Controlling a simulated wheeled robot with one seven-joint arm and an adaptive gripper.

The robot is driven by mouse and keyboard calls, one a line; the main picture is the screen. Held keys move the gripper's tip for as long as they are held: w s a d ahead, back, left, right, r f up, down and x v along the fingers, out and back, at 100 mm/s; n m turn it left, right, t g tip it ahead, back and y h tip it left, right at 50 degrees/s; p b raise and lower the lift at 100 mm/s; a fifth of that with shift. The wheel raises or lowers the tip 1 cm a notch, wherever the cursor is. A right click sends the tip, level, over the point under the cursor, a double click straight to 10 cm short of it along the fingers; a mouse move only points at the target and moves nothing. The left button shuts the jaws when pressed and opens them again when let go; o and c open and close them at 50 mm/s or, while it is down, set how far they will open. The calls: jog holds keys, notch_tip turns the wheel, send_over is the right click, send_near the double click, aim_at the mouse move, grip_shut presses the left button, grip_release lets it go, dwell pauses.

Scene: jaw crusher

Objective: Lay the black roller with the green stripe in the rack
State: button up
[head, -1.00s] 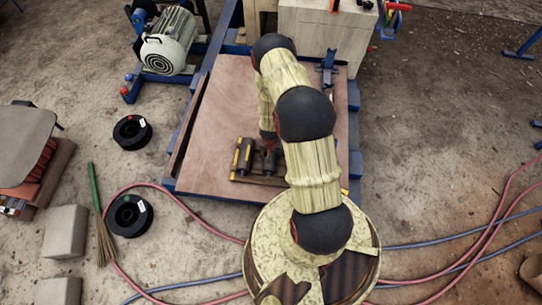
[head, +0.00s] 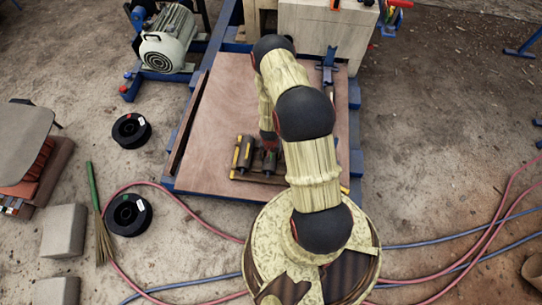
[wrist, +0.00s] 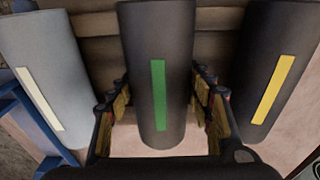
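The black roller with the green stripe (wrist: 174,100) lies in the middle of the wooden rack (wrist: 97,24), stripe up, in the wrist view. In the head view it shows beside my arm (head: 269,162). My gripper (wrist: 159,88) has one finger on each side of this roller, with narrow gaps showing, so it looks open around it. A black roller with a yellow stripe (wrist: 287,65) lies to the right in the wrist view, and a grey roller with a pale stripe (wrist: 42,70) to the left. My arm hides the grey roller in the head view.
The rack stands at the near end of a brown board (head: 219,110) on a blue frame. A grey motor (head: 168,42) and a pale block (head: 325,28) stand beyond. Black spools (head: 130,215), a broom and hoses lie on the floor. The board's middle left is clear.

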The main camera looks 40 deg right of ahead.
aim_at(271, 155)
jog(key=o, duration=0.6)
jog(key=shift+c, duration=0.2)
jog(key=r, duration=0.8)
jog(key=a+r, duration=0.1)
jog(key=r, duration=0.3)
jog(key=shift+s, duration=0.35)
jog(key=shift+d, duration=0.1)
jog(key=s+a, duration=0.1)
jog(key=s+a+g+y, duration=0.1)
jog(key=s+a, duration=0.1)
jog(key=s+a+y, duration=0.1)
jog(key=s+a, duration=0.1)
jog(key=shift+a+r+g, duration=0.25)
jog(key=shift+g, duration=0.05)
jog(key=s+a+r+n+t+p, duration=0.1)
jog(key=a+r, duration=0.4)
jog(key=r, duration=1.4)
jog(key=s+a+r+n+t+p, duration=0.1)
jog(key=s+a+r+n+t, duration=0.2)
jog(key=r, duration=1.7)
jog(key=s+a+r+n+t+h+p, duration=0.1)
jog(key=s+a+r+n, duration=0.3)
jog(key=r, duration=1.5)
jog(key=a+n+t, duration=0.1)
jog(key=a, duration=0.1)
jog(key=shift+a+r+n+t, duration=0.3)
jog(key=shift+a+r, duration=0.05)
jog(key=shift+r, duration=0.05)
